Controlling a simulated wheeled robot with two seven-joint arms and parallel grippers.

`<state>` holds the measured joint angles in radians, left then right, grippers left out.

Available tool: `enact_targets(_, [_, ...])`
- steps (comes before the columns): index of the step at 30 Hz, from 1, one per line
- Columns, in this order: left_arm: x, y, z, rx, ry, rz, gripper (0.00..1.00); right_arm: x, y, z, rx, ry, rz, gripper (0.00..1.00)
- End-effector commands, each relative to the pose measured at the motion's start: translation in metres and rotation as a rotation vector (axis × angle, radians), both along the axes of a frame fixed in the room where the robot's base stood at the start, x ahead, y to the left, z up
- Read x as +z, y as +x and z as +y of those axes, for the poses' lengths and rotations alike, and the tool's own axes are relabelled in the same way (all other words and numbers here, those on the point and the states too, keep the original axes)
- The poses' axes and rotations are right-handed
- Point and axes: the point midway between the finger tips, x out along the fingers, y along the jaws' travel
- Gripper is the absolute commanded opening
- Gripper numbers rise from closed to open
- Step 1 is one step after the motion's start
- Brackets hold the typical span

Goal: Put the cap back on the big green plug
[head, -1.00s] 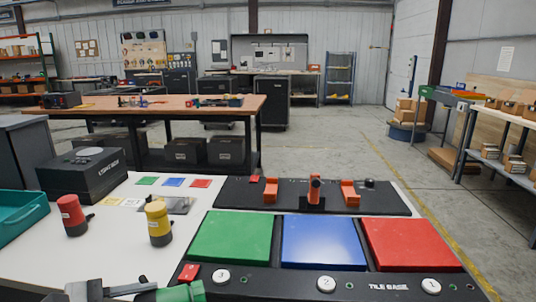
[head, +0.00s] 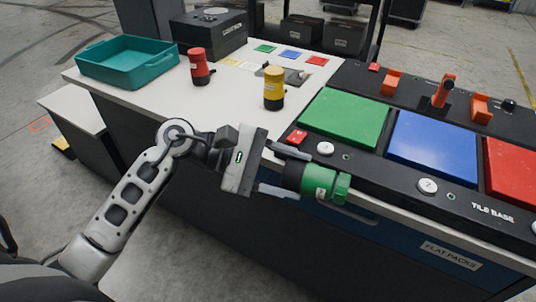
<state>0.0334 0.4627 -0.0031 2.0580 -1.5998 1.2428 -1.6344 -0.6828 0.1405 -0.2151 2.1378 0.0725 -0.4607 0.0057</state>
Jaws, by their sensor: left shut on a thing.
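My left gripper (head: 285,174) reaches in from the left. Its two fingers are shut on the big green plug (head: 318,182), one finger on the far side and one on the near side. The plug lies on its side in the air, at the front edge of the bench, with its wider light green end pointing right. Part of its dark green body is hidden in the jaws. I cannot tell a separate green cap in this view. My right gripper is not in view.
A yellow plug (head: 274,90) and a red plug (head: 199,66) stand upright on the white bench top (head: 160,100). A teal tray (head: 125,64) is at the left, a black box (head: 209,36) behind. The tile base (head: 432,178) with coloured tiles fills the right.

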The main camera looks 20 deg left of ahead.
Motion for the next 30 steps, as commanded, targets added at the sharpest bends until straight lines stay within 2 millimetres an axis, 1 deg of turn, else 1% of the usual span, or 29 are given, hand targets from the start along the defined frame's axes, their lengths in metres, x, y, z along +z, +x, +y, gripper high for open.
enact_targets(1, [0.001, 0.003, -0.013, -0.062, -0.001, -0.005, 0.1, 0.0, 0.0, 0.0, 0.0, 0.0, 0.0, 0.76])
enact_targets(3, [-0.001, 0.004, -0.03, -0.146, -0.002, -0.004, 0.1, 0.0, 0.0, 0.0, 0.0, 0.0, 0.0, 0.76])
enact_targets(6, [-0.004, 0.005, -0.051, -0.25, -0.003, -0.005, 0.1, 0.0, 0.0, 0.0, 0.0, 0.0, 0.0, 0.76])
enact_targets(9, [-0.006, 0.006, -0.066, -0.328, -0.004, -0.004, 0.1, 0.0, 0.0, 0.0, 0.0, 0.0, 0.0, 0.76])
enact_targets(12, [-0.008, 0.006, -0.076, -0.379, -0.003, -0.004, 0.1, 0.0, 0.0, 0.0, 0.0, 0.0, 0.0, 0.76])
enact_targets(16, [-0.009, 0.006, -0.081, -0.406, -0.003, -0.004, 0.1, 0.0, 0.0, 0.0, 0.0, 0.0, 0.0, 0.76])
enact_targets(23, [-0.009, 0.006, -0.081, -0.408, -0.003, -0.003, 0.1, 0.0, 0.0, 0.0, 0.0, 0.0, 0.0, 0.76])
enact_targets(24, [-0.01, 0.006, -0.081, -0.408, 0.0, -0.001, 0.0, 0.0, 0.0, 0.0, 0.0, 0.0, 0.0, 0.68])
enact_targets(25, [-0.01, 0.006, -0.081, -0.408, -0.001, -0.001, 0.0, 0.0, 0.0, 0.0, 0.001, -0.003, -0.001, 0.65])
enact_targets(28, [-0.01, 0.006, -0.081, -0.408, -0.001, -0.001, 0.0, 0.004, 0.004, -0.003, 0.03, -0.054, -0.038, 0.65])
enact_targets(30, [-0.01, 0.006, -0.081, -0.407, -0.002, -0.002, 0.0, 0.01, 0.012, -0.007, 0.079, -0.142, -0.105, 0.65])
